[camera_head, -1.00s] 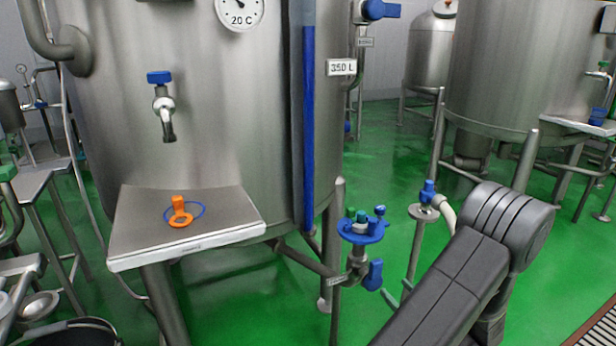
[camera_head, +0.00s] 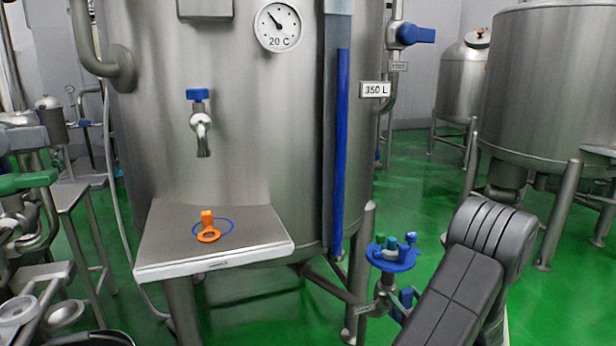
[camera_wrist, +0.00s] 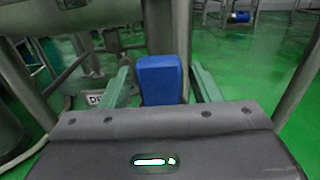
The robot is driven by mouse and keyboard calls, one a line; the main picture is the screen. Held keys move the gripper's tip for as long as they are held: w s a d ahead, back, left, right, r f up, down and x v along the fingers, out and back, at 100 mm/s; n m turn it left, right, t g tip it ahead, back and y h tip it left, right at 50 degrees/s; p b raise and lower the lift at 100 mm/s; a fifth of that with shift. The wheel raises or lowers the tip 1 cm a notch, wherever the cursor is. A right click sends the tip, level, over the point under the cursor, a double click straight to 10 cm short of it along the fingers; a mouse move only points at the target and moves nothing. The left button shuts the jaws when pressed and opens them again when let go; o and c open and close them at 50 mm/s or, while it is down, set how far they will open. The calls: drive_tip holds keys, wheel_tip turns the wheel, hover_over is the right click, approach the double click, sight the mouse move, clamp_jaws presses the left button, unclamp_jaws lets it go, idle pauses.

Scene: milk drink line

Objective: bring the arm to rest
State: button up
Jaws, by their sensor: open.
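My gripper (camera_wrist: 160,70) shows in the wrist view as two pale green fingers, spread apart. A blue block-shaped handle (camera_wrist: 162,82) stands in the gap between them, and I cannot tell how far beyond the fingertips it is. No held thing shows. In the head view my dark grey arm (camera_head: 455,290) is bent at the lower right, and the gripper is hidden or too small to make out. Close to the arm's left side are a pipe with a blue valve handle (camera_head: 405,300) and a blue disc (camera_head: 392,256) bearing small green and blue pieces.
A large steel tank (camera_head: 260,130) with a blue-handled tap (camera_head: 198,120) fills the middle. Pipework crowds the left. Green floor (camera_head: 420,185) is open between the tanks.

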drive_tip(key=p+v, duration=0.4)
drive_tip(key=v, duration=1)
drive_tip(key=b+x, duration=0.4)
drive_tip(key=x, duration=1)
drive_tip(key=shift+a+f, duration=0.1)
drive_tip(key=shift+f, duration=0.05)
drive_tip(key=shift+w+r+p, duration=0.1)
drive_tip(key=shift+r+p, duration=0.15)
drive_tip(key=shift+p, duration=0.05)
drive_tip(key=shift+d+f+m+p, duration=0.1)
drive_tip(key=shift+d+m+p, duration=0.35)
drive_tip(key=shift+m, duration=0.45)
drive_tip(key=shift+d, duration=0.1)
